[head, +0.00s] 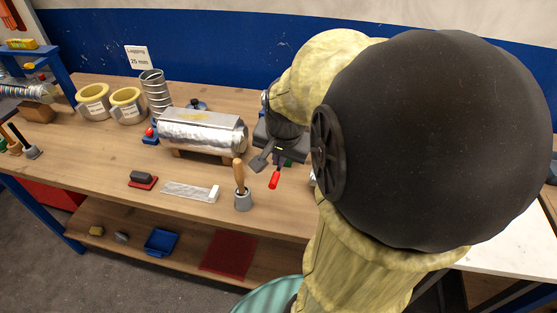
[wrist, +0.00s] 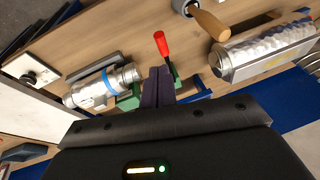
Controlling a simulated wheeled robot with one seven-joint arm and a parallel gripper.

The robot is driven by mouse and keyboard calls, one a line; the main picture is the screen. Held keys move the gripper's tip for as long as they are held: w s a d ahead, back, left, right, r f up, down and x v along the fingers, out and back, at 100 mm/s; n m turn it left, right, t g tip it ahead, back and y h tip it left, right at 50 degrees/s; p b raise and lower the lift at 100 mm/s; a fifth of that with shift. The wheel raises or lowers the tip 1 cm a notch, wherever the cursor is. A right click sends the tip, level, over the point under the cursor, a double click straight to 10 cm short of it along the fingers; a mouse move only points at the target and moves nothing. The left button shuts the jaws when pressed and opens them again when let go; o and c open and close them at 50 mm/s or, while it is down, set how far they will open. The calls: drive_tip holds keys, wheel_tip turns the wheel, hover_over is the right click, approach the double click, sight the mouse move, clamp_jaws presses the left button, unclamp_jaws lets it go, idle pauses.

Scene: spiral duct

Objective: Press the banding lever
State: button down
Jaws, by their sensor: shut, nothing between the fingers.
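The banding lever has a red handle (wrist: 160,42) on a thin dark rod, running down to a green base (wrist: 128,101) in the wrist view. In the head view its red handle (head: 274,180) shows just below my gripper (head: 260,162). A silver pipe piece with a blue band (wrist: 103,87) lies beside the lever. In the wrist view my gripper (wrist: 158,74) is shut and empty, its dark fingertips overlapping the lower end of the lever's rod. I cannot tell whether they touch it.
A foil-wrapped duct (head: 202,131) lies on a stand left of my gripper. A wooden-handled tool stands in a grey cup (head: 243,201) near the bench front.

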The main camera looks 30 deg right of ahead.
drive_tip(key=shift+s+a+r, duration=0.2)
drive_tip(key=shift+s+r, duration=0.15)
drive_tip(key=shift+r, duration=0.2)
drive_tip(key=shift+s+a+r, duration=0.15)
drive_tip(key=shift+s+r, duration=0.15)
drive_tip(key=shift+r, duration=0.2)
drive_tip(key=shift+a, duration=0.15)
drive_tip(key=a+f+n+g+y, duration=0.1)
drive_tip(key=a+f+n, duration=0.9)
drive_tip(key=a+f, duration=0.1)
drive_tip(key=shift+s+a+n, duration=0.25)
drive_tip(key=shift+a+n, duration=0.05)
drive_tip(key=shift+f, duration=0.1)
